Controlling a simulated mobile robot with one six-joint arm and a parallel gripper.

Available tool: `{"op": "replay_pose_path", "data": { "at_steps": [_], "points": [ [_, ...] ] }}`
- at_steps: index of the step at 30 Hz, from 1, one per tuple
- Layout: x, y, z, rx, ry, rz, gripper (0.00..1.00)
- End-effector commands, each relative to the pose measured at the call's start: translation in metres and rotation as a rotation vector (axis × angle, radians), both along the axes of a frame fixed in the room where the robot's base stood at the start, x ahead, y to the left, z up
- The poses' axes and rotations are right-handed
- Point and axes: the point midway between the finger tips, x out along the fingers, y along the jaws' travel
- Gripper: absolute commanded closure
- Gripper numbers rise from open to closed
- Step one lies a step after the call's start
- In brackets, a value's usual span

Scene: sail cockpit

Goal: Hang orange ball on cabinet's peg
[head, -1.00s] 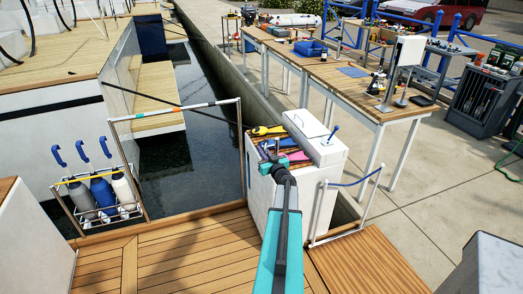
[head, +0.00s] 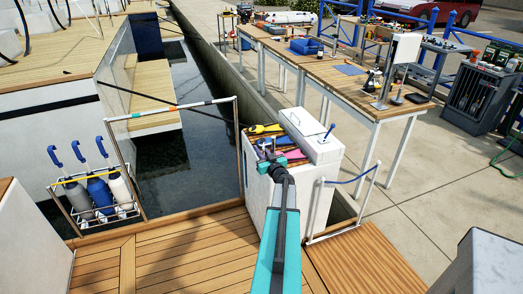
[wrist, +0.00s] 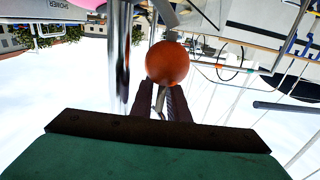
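The orange ball (wrist: 167,63) shows in the wrist view, right at the tips of my gripper's fingers (wrist: 160,97). The two dark fingers are close together, with a thin grey piece between them below the ball; it looks like the ball's stem, and they appear shut on it. A curved metal hook shows just above the ball. In the head view my gripper (head: 274,158) is over the tool-covered top of the white cabinet (head: 318,192); the ball cannot be made out there.
Yellow (head: 264,129) and pink tools lie on the cabinet top. A low rail (head: 350,180) stands right of it. A rack with bottles (head: 100,192) is at the left, with water behind. Workbenches (head: 375,100) stand at the back right. The front teak deck is clear.

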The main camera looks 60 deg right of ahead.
Motion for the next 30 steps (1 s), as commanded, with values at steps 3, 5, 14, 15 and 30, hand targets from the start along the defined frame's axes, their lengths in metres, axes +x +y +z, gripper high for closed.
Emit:
{"op": "replay_pose_path", "data": {
  "at_steps": [3, 5, 14, 15, 30],
  "points": [
    [0.0, 0.0, 0.0, 0.0, 0.0, 0.0, 0.71],
    [0.0, 0.0, 0.0, 0.0, 0.0, 0.0, 0.71],
    [-0.003, 0.002, 0.0, 0.001, 0.001, 0.0, 0.71],
    [-0.004, 0.003, 0.0, 0.001, 0.001, -0.001, 0.71],
    [-0.043, 0.028, -0.001, 0.001, 0.0, -0.002, 0.71]
  ]
}}
